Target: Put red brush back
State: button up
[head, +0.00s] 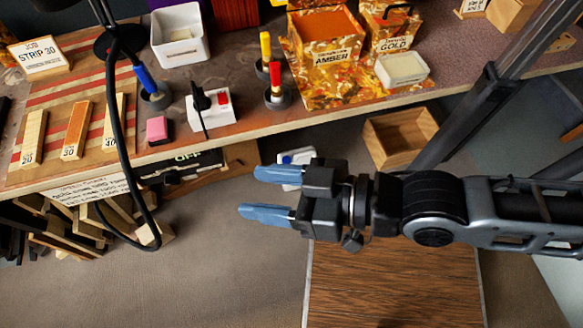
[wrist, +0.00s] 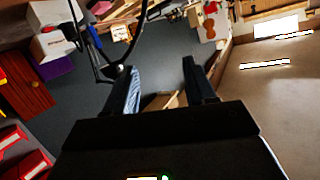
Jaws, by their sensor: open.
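The red brush (head: 275,76) stands upright, red handle up, in a small dark round holder (head: 279,98) near the bench's front edge. Its lower end is hidden inside the holder. A yellow brush (head: 265,46) stands in a similar holder just behind it, and a blue brush (head: 147,79) leans in another holder further left. My gripper (head: 248,193) is open and empty, with blue-tipped fingers pointing left. In the head view it appears below the bench's front edge, apart from the red brush. In the wrist view my gripper (wrist: 160,85) also shows apart fingers with nothing held; I cannot make out the red brush there.
A white switch box (head: 210,112) stands left of the red brush, and the amber tray (head: 326,60) is to its right. A pink block (head: 157,129) sits near the edge. A black cable (head: 119,150) hangs at left. An open wooden box (head: 400,138) is below the bench.

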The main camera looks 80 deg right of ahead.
jog(key=s+d+r+n+y, duration=0.1)
jog(key=s+d+n, duration=0.1)
jog(key=s, duration=0.3)
jog(key=shift+s+r+n, duration=0.3)
jog(key=shift+r+n, duration=0.05)
jog(key=shift+n, duration=0.15)
jog(key=shift+d, duration=0.1)
jog(key=shift+c, duration=0.5)
